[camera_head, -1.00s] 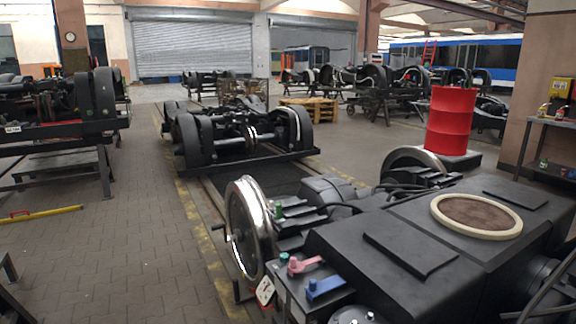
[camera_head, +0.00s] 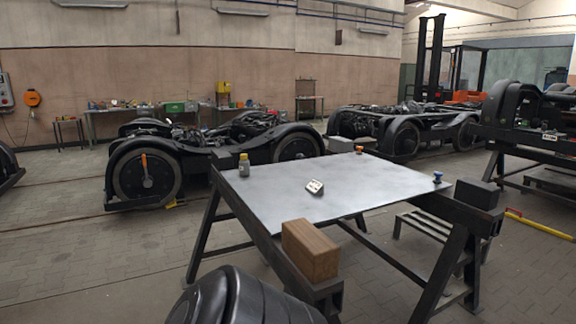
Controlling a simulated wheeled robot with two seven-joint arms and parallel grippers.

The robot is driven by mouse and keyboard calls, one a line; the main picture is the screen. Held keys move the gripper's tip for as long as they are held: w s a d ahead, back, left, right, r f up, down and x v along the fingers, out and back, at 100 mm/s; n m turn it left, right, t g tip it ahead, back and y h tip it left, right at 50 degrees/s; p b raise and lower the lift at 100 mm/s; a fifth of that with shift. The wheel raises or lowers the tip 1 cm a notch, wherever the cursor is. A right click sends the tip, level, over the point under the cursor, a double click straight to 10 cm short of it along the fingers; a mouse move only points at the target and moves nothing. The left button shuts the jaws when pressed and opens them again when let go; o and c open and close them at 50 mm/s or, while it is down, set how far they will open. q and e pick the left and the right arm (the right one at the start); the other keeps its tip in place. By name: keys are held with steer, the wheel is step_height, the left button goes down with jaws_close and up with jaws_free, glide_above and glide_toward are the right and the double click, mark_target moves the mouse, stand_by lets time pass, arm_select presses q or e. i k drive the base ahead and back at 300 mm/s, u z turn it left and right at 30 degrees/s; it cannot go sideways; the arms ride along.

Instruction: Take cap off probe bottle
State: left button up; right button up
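A small yellow-grey bottle (camera_head: 244,166), which looks like the probe bottle, stands upright near the far left corner of a grey metal table top (camera_head: 350,205). Its top end seems to be closed by a cap, but it is too small to make out clearly. Neither of my grippers is in view, and nothing is touching the bottle.
The table top rests on black trestles (camera_head: 457,262). A wooden block (camera_head: 310,250) sits at the near edge. Bogies (camera_head: 215,158) stand behind.

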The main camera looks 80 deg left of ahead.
mark_target(244, 168)
steer(key=u, duration=4.05)
steer(key=i, duration=3.15)
steer(key=z, duration=2.3)
steer(key=i, duration=0.7)
